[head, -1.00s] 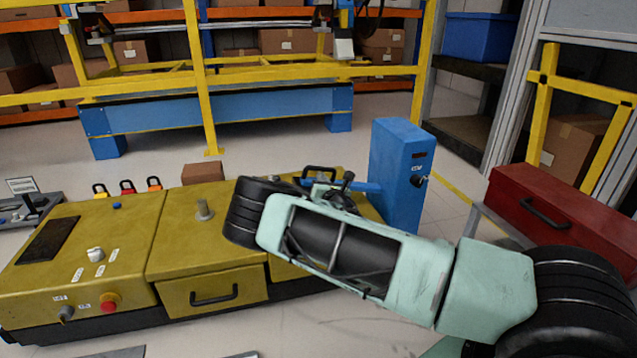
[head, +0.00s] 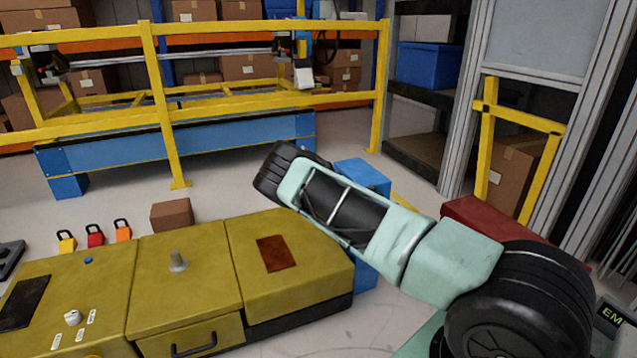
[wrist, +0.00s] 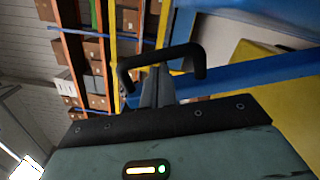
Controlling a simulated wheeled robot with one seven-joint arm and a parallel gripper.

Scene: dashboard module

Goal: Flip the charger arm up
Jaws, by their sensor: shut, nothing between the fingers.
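The blue charger post (head: 362,174) stands behind the right end of the yellow module, mostly hidden by my arm in the head view. The charger arm shows in the wrist view as a blue bar (wrist: 245,87) running to the right. A black U-shaped handle (wrist: 165,58) is close in front of my gripper (wrist: 157,70). The grey fingers are shut and empty. They appear between the handle's two legs, below its crossbar; whether they touch it I cannot tell. The head view hides the fingers, handle and charger arm behind my arm.
The yellow module (head: 190,260) has a reddish-brown patch (head: 272,253) on top. A brown box (head: 171,215) and padlocks stand behind it. A yellow rail (head: 160,110) fences the back. A red case (head: 470,220) lies at right, partly behind my arm.

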